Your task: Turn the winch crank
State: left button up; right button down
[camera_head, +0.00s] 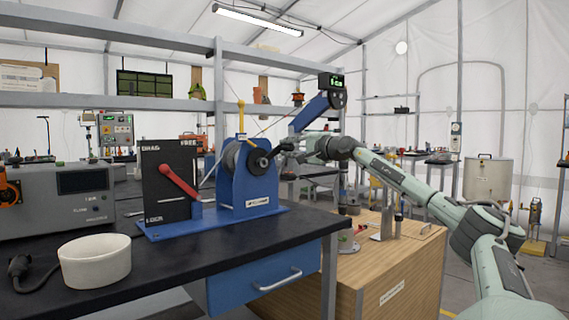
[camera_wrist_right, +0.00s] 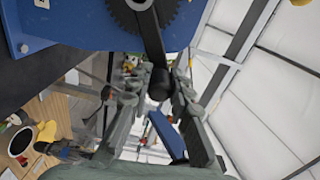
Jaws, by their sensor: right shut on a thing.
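The blue winch (camera_head: 247,180) stands on the dark bench, with a grey drum on it. Its black crank (camera_head: 265,160) sticks out to the right side. The crank arm (camera_wrist_right: 152,45) also shows in the right wrist view, coming down from a toothed gear to a dark knob (camera_wrist_right: 160,84). My right gripper (camera_head: 290,146) is at the crank's end, and in the right wrist view its two fingers (camera_wrist_right: 160,92) are on either side of the knob, shut on it. A red lever (camera_head: 178,180) sits on a black panel left of the winch. My left gripper is not in view.
A white bowl (camera_head: 95,262) and a grey instrument box (camera_head: 70,200) stand on the bench to the left. A wooden cabinet (camera_head: 385,265) stands below my right arm. A blue arm with a display (camera_head: 331,82) rises behind the gripper.

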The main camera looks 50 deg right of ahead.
jog(key=shift+a+r+n, duration=0.2)
jog(key=shift+r+n, duration=0.3)
jog(key=shift+r, duration=0.05)
jog(key=shift+w+a+r+n, duration=0.1)
jog(key=shift+a+r+n, duration=0.1)
jog(key=shift+r+n, duration=0.15)
pick_arm(q)
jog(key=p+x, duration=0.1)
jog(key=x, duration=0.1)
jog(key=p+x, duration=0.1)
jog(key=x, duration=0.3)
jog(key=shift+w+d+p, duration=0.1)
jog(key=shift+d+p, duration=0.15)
jog(key=shift+p, duration=0.15)
pick_arm(e)
jog(key=w+a+r+n, duration=0.1)
jog(key=a+r+n, duration=0.1)
jog(key=a+n, duration=0.4)
jog(key=n, duration=0.4)
jog(key=shift+w+a+r, duration=0.15)
jog(key=shift+w+a, duration=0.05)
jog(key=shift+w, duration=0.1)
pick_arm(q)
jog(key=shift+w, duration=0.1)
